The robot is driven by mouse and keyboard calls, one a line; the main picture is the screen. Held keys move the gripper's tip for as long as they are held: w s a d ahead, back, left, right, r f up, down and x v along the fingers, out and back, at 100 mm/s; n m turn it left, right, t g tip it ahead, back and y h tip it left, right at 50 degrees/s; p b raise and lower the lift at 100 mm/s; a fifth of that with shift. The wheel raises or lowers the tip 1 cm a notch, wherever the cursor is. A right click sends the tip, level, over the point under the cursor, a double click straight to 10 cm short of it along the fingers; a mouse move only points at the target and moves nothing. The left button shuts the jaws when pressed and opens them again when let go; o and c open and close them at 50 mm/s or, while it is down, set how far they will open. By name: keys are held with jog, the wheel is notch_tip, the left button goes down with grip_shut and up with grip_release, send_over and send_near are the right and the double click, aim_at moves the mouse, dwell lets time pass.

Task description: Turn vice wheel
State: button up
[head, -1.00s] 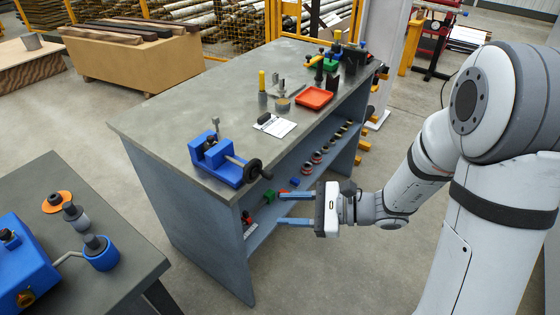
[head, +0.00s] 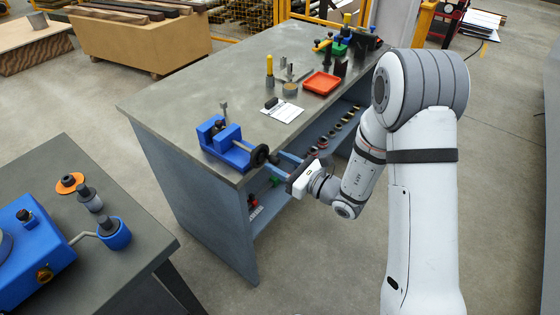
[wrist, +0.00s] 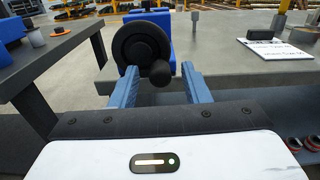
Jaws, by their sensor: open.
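The blue vice (head: 222,144) sits at the near left corner of the grey workbench. Its black wheel (head: 260,155) faces right, over the bench edge. In the wrist view the black wheel (wrist: 141,47) stands ahead of my fingers, with a round knob (wrist: 160,73) at its lower right. My gripper (head: 283,166) is open and empty, just right of the wheel in the head view. In the wrist view my gripper (wrist: 162,85) has its blue fingers spread either side of the knob. I cannot tell whether they touch the wheel.
A white paper (head: 283,112), a red tray (head: 322,83) and several tools stand further back on the bench. A lower shelf under the bench holds small parts. A second table (head: 142,232) with a blue machine (head: 30,250) stands at left.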

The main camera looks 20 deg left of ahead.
jog(key=shift+a, duration=0.15)
jog(key=shift+c, duration=0.2)
grip_shut()
jog(key=shift+m, duration=0.3)
jog(key=shift+s+a+f+m+p, duration=0.1)
jog(key=shift+s+f+m+p, duration=0.1)
jog(key=shift+m, duration=0.95)
jog(key=shift+s+a+f+m+p, duration=0.15)
jog(key=shift+m+p, duration=0.1)
jog(key=shift+m, duration=0.85)
jog(key=shift+s+f+m+p, duration=0.15)
jog(key=shift+s+m+p, duration=0.05)
jog(key=shift+m, duration=0.95)
